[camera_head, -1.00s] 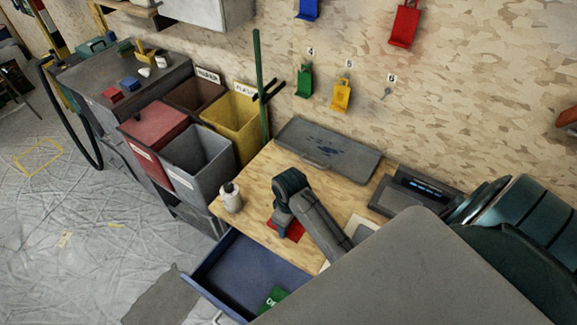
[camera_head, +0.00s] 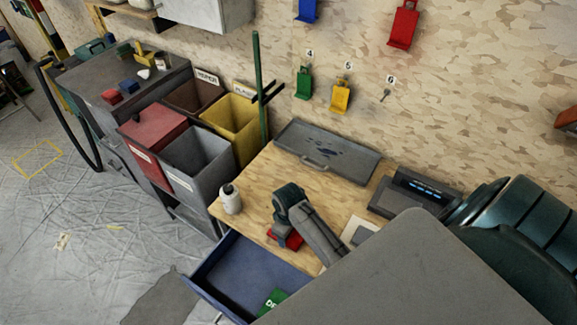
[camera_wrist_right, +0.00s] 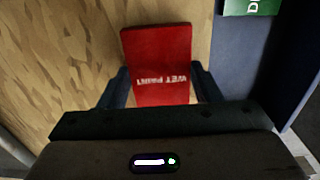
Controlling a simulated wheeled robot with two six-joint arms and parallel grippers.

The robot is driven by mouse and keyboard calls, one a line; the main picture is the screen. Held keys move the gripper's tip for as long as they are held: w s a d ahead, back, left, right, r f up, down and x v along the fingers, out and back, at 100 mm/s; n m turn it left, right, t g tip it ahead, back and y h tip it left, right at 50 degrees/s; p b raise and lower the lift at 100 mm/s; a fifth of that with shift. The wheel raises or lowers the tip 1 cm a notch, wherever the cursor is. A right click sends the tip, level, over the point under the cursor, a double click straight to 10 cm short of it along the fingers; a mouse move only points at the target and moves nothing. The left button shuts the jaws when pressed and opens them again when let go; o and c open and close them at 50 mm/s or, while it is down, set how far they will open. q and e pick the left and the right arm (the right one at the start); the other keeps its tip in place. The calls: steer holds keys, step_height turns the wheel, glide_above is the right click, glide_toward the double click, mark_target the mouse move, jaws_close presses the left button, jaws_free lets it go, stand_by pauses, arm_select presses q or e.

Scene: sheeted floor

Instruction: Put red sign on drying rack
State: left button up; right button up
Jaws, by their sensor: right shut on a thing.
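The red sign (camera_wrist_right: 158,60), with white "WET PAINT" lettering upside down in the right wrist view, is between the two fingers of my right gripper (camera_wrist_right: 159,92), which is shut on it. In the head view the red sign (camera_head: 293,239) is partly hidden under my right gripper (camera_head: 283,234), low over the wooden bench top; contact with the bench is unclear. A green upright post with dark prongs (camera_head: 258,75) stands behind the bench, possibly the drying rack. My left gripper is not in view.
An open blue drawer (camera_head: 235,270) below the bench front holds a green sign (camera_head: 273,299). A white bottle (camera_head: 231,199) stands at the bench's left corner. A grey tray (camera_head: 328,150) lies at the back. Bins (camera_head: 197,160) stand left; signs hang on the wall.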

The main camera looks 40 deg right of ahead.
steer(key=shift+f, duration=0.6)
steer(key=o, duration=1.1)
